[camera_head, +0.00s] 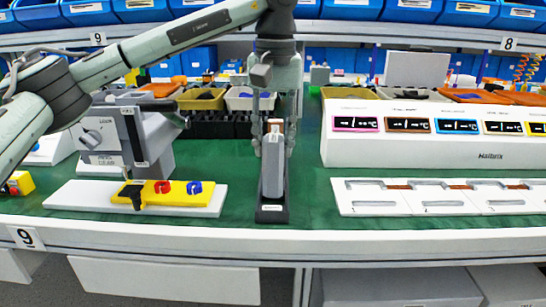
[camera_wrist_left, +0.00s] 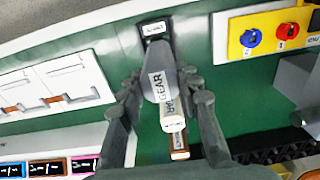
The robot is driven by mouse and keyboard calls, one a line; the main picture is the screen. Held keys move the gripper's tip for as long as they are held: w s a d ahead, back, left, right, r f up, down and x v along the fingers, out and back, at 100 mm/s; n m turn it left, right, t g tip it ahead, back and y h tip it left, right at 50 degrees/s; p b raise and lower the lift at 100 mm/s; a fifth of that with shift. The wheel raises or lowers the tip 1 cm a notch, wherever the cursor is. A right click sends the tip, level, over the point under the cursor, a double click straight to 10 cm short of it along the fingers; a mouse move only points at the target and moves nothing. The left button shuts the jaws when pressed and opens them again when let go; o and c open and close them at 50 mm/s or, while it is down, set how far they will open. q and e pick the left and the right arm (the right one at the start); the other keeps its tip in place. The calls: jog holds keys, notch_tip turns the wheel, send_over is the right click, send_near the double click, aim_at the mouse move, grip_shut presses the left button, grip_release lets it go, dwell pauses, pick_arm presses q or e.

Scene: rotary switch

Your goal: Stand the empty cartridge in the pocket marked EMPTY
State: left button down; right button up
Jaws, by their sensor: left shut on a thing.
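My left gripper (camera_head: 273,145) reaches down over the bench and is shut on a grey cartridge (camera_head: 272,178), one finger on each side. In the left wrist view the gripper (camera_wrist_left: 160,82) has its fingers beside the cartridge (camera_wrist_left: 158,87), which carries a white label reading GEAR. A narrow black holder (camera_head: 271,214) with a small white label is at the cartridge's lower end; the holder also shows in the left wrist view (camera_wrist_left: 153,28). Its label is too small to read surely. Whether the cartridge is seated or just above it, I cannot tell. A brown-and-white piece (camera_wrist_left: 179,145) shows behind the cartridge.
Left of the holder are a yellow plate (camera_head: 175,196) with red and blue knobs and a grey machine (camera_head: 125,135) with a rotary switch. Right are a white tray (camera_head: 430,208) and a display box (camera_head: 430,150). Green bench top is free on both sides of the holder.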

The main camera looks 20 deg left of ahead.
aim_at(273, 157)
pick_arm(q)
notch_tip(273, 157, down, 3)
jog(key=shift+f, duration=0.2)
pick_arm(e)
jog(key=shift+f, duration=0.15)
pick_arm(q)
jog(key=shift+f, duration=0.2)
jog(key=c, duration=1.1)
grip_release()
jog(key=shift+o, duration=0.2)
pick_arm(e)
jog(key=shift+r, duration=0.25)
pick_arm(q)
jog(key=shift+r, duration=0.15)
notch_tip(273, 157, up, 11)
jog(key=shift+s+d+r+p, duration=0.1)
jog(key=shift+r+p, duration=0.05)
jog(key=shift+p, duration=0.3)
jog(key=shift+r, duration=0.4)
pick_arm(e)
notch_tip(273, 157, down, 3)
jog(key=shift+a+r, duration=0.15)
jog(key=shift+r, duration=0.05)
